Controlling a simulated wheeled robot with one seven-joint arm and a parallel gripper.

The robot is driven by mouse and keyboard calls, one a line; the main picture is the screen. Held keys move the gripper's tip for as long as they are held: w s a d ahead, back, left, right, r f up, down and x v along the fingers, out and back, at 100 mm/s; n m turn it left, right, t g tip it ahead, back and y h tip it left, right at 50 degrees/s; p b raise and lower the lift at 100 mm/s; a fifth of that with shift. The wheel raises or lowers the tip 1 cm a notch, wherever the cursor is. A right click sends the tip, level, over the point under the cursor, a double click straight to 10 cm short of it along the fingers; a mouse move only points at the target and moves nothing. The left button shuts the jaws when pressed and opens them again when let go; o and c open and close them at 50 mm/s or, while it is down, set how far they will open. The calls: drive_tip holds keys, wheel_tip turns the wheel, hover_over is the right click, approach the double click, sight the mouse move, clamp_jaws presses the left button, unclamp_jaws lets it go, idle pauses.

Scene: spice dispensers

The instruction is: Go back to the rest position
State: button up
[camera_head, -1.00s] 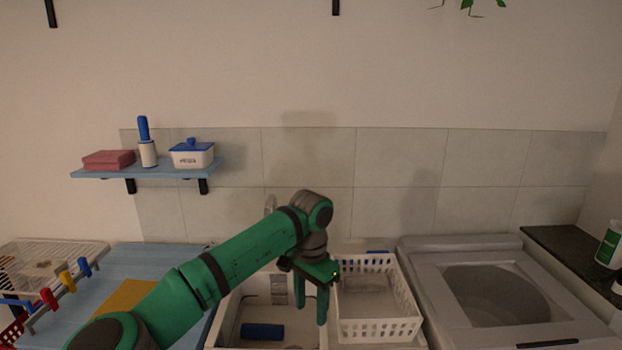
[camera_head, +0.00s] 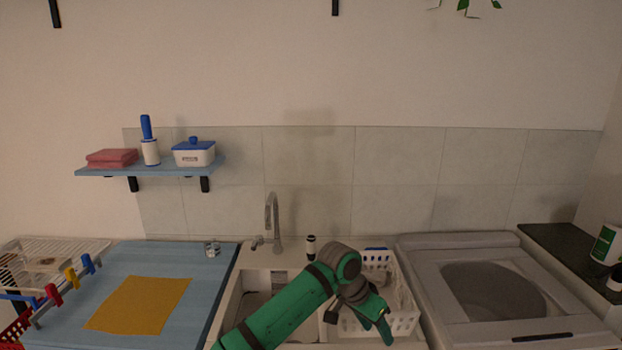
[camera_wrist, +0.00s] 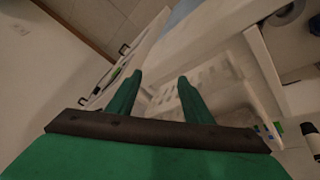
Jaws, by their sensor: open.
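My gripper (camera_head: 376,316) is at the front of the white basket in the head view, with my green arm reaching in from the bottom. In the wrist view my gripper (camera_wrist: 158,92) shows two green fingers apart with nothing between them. The white perforated basket (camera_head: 403,318) stands right of the sink (camera_head: 252,283), partly hidden behind my wrist. The wrist view is tilted and shows pale cabinet fronts and a perforated white surface beyond the fingers.
A blue counter (camera_head: 205,283) with a yellow cloth (camera_head: 138,304) lies left of the sink. A faucet (camera_head: 272,220) and a small white bottle with a black top (camera_head: 311,247) stand behind the sink. A washing machine (camera_head: 480,285) is at right. A shelf (camera_head: 150,170) hangs on the wall.

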drive_tip(key=s+d+f+n+t+h, duration=0.2)
drive_tip(key=s+d+t+h, duration=0.15)
drive_tip(key=d, duration=0.55)
drive_tip(key=s+d+f+n+t+h, duration=0.25)
drive_tip(key=d+h, duration=0.25)
drive_tip(key=d, duration=0.4)
drive_tip(key=s+a+f+n+t+y, duration=0.45)
drive_tip(key=s+a+f, duration=0.25)
drive_tip(key=s+a, duration=0.25)
drive_tip(key=s+a+f+n+t+y, duration=0.4)
drive_tip(key=s+a+f+n+y, duration=0.15)
drive_tip(key=s+a, duration=0.4)
drive_tip(key=s+a+r+m+y, duration=0.1)
drive_tip(key=s+a+m, duration=0.1)
drive_tip(key=s+a, duration=0.5)
drive_tip(key=s+a+r+m+y, duration=0.2)
drive_tip(key=s+a, duration=0.6)
drive_tip(key=s, duration=0.8)
drive_tip(key=shift+r, duration=0.25)
drive_tip(key=shift+g, duration=0.25)
